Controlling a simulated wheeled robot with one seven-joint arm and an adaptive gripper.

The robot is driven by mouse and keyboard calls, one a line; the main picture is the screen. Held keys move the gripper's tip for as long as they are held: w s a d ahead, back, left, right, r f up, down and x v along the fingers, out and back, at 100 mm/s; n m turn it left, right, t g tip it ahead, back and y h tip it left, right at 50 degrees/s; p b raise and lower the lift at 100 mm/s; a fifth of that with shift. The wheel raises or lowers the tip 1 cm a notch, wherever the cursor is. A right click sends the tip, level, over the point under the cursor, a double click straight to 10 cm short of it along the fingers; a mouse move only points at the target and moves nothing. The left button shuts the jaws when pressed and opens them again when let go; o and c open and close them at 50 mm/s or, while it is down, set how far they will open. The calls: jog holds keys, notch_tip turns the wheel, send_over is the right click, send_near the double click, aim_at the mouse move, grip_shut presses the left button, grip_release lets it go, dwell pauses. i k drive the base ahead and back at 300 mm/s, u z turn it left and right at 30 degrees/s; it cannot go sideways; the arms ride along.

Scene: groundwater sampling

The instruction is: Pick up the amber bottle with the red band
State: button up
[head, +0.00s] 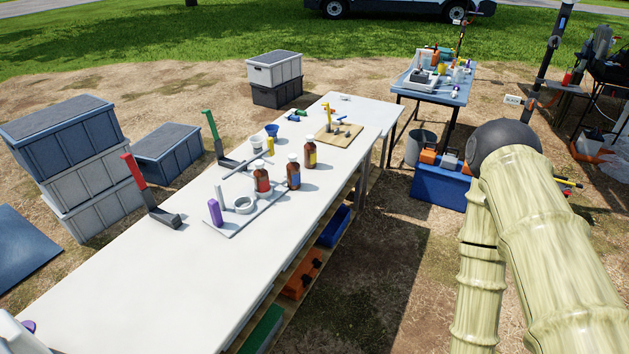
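The amber bottle with the red band (262,181) stands upright on the long white table (180,290), at the edge of a grey tray (238,226); I cannot tell whether it rests on the tray. It has a white cap. To its right stand an amber bottle with a blue band (293,172) and an amber bottle with a yellow band (310,154), both upright and white-capped. My arm shows at the right, well away from the bottles. My gripper does not show.
The tray holds a white ring and a purple block (215,212). A red-handled stand (135,172) and a green-handled stand (212,130) line the far edge. A wooden board (338,134) lies farther back. The near table top is mostly clear. Grey crates (90,190) are stacked left.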

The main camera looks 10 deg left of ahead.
aim_at(261, 181)
jog(key=z, duration=1.3)
jog(key=i, duration=2.35)
jog(key=u, duration=3.65)
